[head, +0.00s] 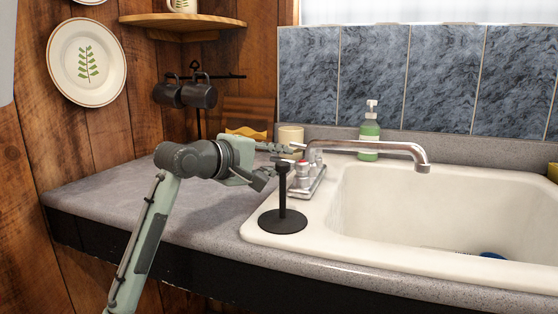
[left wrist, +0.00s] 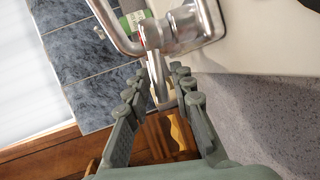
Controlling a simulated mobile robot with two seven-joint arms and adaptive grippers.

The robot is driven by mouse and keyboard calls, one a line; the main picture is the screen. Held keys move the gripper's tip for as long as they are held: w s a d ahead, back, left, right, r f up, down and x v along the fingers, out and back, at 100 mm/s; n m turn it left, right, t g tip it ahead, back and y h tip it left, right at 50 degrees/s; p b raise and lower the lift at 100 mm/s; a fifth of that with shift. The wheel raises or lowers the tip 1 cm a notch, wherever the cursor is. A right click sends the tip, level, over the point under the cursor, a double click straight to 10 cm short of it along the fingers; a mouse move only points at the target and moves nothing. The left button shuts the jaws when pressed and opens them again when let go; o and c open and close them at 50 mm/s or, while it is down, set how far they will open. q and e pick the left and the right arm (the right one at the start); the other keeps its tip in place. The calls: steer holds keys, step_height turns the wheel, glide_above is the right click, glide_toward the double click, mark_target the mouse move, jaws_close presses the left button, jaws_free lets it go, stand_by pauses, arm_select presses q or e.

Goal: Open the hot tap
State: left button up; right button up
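The chrome tap (head: 375,147) stands at the back left corner of the white sink, its spout reaching right over the basin. Its red-marked hot handle (head: 302,166) is at the tap base; in the left wrist view the red mark (left wrist: 142,42) shows just ahead of the fingers. My left gripper (head: 291,150) reaches in from the left, right beside the handle. In the left wrist view the fingers (left wrist: 160,73) are apart, with a chrome lever (left wrist: 157,72) showing between them; contact cannot be told. The right gripper is not in view.
A black upright stand (head: 283,220) is on the sink's left corner, in front of the tap. A green soap bottle (head: 369,138) and cream cup (head: 290,136) stand behind.

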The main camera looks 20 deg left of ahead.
arm_select(q)
jaws_close()
steer(key=n+y, duration=0.1)
steer(key=s+y, duration=0.1)
steer(key=n+t+y, duration=0.1)
steer(key=shift+s+d+n, duration=0.15)
steer(key=shift+d+n, duration=0.1)
steer(key=shift+n, duration=0.05)
steer(key=shift+s+n+y, duration=0.2)
steer(key=shift+n+y, duration=0.3)
steer(key=shift+y, duration=0.25)
steer(key=shift+s+n+y, duration=0.15)
steer(key=shift+n+y, duration=0.35)
steer(key=shift+y, duration=0.25)
steer(key=shift+o, duration=1.7)
jaws_free()
